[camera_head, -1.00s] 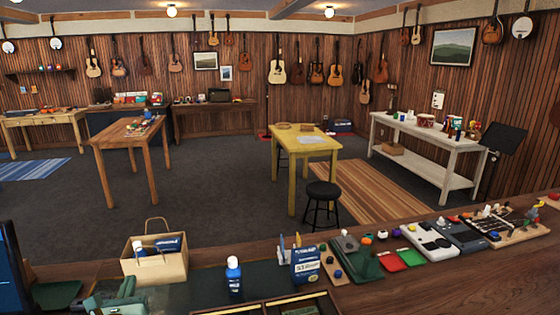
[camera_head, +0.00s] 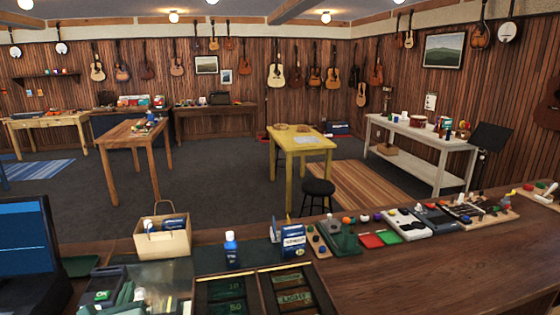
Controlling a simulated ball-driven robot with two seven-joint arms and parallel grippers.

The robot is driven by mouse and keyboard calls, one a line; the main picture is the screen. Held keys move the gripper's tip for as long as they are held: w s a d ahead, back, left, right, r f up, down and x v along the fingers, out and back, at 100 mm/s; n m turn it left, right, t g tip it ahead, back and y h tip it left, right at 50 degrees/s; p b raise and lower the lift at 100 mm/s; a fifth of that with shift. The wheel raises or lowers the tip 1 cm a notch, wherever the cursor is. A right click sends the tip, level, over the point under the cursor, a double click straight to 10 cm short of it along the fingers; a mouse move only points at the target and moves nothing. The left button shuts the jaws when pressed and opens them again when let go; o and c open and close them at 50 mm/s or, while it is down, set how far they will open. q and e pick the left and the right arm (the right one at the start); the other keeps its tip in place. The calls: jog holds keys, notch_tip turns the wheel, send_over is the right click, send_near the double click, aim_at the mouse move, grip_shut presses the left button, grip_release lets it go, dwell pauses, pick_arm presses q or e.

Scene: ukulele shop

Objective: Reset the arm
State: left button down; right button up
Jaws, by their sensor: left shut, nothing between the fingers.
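My left gripper (camera_head: 130,294) shows small and pale green at the bottom left edge, low over the counter. Its fingers are shut with nothing between them. Most of my left arm is cut off by the lower edge. My right gripper is not in view.
On the wooden counter (camera_head: 420,272) stand a paper bag (camera_head: 162,238), a blue bottle (camera_head: 231,248), a blue-white box (camera_head: 293,241) and an open drawer tray (camera_head: 225,292). A monitor (camera_head: 25,255) stands at the left. The right front of the counter is clear.

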pick_arm(q)
jog(key=s+d+f+n+g, duration=0.2)
jog(key=s+n+g, duration=0.2)
jog(key=s+n, duration=0.45)
jog(key=s+d+f+n+g, duration=0.2)
jog(key=s+f+n+g, duration=0.1)
jog(key=s+n, duration=0.6)
jog(key=s+d+f+n+g, duration=0.2)
jog(key=s+n+g, duration=0.2)
jog(key=s+n, duration=0.5)
jog(key=s+d+f+m+g+h+b, duration=0.1)
jog(key=s+d+f+b, duration=0.1)
jog(key=f, duration=0.8)
jog(key=s+d+f+g+h+b, duration=0.1)
jog(key=s+f+b, duration=0.1)
jog(key=f, duration=0.9)
jog(key=s+d+f+m+g+h+b, duration=0.1)
jog(key=s+d+f+b, duration=0.1)
jog(key=f, duration=0.8)
jog(key=s+f+n+g+h+b, duration=0.1)
jog(key=s+f+n+g+b, duration=0.1)
jog(key=s+f, duration=1.7)
jog(key=shift+s+a+f+n+g+h+b, duration=0.35)
jog(key=shift+f+b, duration=0.3)
jog(key=shift+b, duration=0.45)
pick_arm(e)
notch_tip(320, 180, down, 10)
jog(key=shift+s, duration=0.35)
